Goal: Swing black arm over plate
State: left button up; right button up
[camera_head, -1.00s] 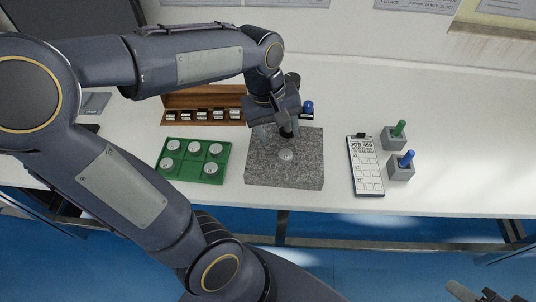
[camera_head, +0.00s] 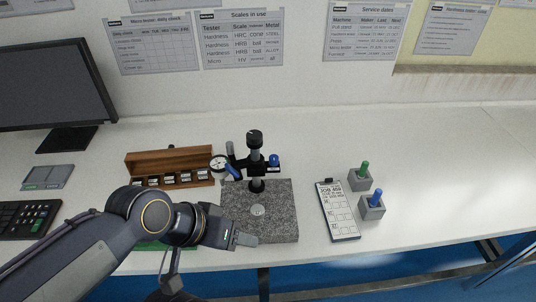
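A speckled grey granite plate (camera_head: 282,222) lies on the bench with a black stand and post near its back edge. A round white dial (camera_head: 218,163) and a blue part show to the left of the post. A pale round disc (camera_head: 257,210) lies on the plate. My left gripper (camera_head: 244,239) is low over the plate's front left corner, clear of the black arm. Its fingers show edge-on, so their opening is unclear. My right gripper is out of view.
A wooden rack (camera_head: 150,167) with several blocks stands left of the plate. My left arm mostly hides a green tray (camera_head: 150,246). At right are a clipboard (camera_head: 338,212) and blocks with green (camera_head: 364,168) and blue (camera_head: 377,197) handles. The far right bench is clear.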

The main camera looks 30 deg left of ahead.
aim_at(239, 164)
jog(key=u, duration=1.2)
